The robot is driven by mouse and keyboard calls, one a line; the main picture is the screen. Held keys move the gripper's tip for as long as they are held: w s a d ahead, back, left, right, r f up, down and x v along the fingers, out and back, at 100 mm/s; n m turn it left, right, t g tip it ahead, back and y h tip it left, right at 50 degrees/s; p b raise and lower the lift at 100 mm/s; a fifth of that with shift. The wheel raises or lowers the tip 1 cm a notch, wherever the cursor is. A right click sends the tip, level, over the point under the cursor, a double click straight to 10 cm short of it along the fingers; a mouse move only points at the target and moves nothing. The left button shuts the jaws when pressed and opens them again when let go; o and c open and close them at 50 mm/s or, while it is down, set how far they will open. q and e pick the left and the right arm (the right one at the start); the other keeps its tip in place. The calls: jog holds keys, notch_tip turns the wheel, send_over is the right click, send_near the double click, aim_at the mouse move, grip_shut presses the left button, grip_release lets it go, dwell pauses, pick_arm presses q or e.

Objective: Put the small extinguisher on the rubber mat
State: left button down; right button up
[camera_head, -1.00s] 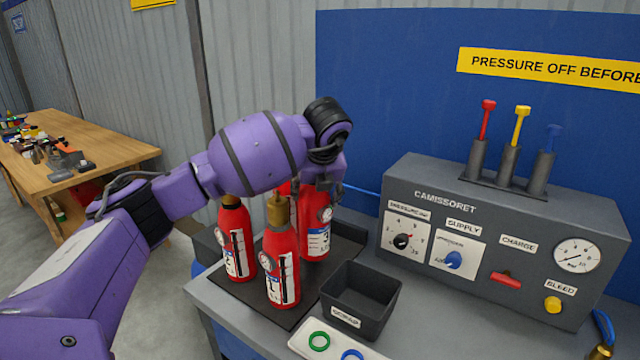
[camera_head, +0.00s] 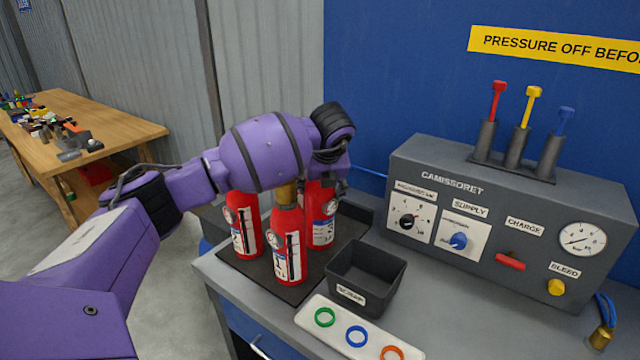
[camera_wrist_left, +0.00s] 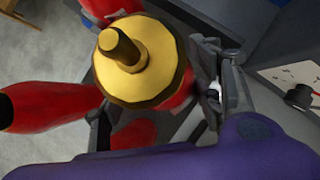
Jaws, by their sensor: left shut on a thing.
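Three red extinguishers with white labels are grouped on the bench in the head view. Number 3 (camera_head: 322,232) is at the back right, number 1 (camera_head: 288,245) in front and number 2 (camera_head: 243,228) at left. My left gripper (camera_wrist_left: 212,88) is shut on number 3; my wrist hides its top in the head view. A large brass top (camera_wrist_left: 138,62) fills the middle of the left wrist view beside the gripper. A dark mat (camera_head: 258,274) lies under the group. I cannot tell whether number 3's base touches it. My right gripper is out of view.
A black bin (camera_head: 365,282) stands just right of number 1. A white strip (camera_head: 335,335) with coloured rings lies in front of it. A grey control panel (camera_head: 500,215) takes the bench's right side. A wooden table (camera_head: 120,132) stands far left.

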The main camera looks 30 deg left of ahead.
pick_arm(q)
jog(key=c, duration=0.5)
grip_release()
jog(key=shift+c, duration=0.2)
jog(key=v, duration=1.2)
jog(key=shift+a+r, duration=0.1)
jog(key=shift+r, duration=0.05)
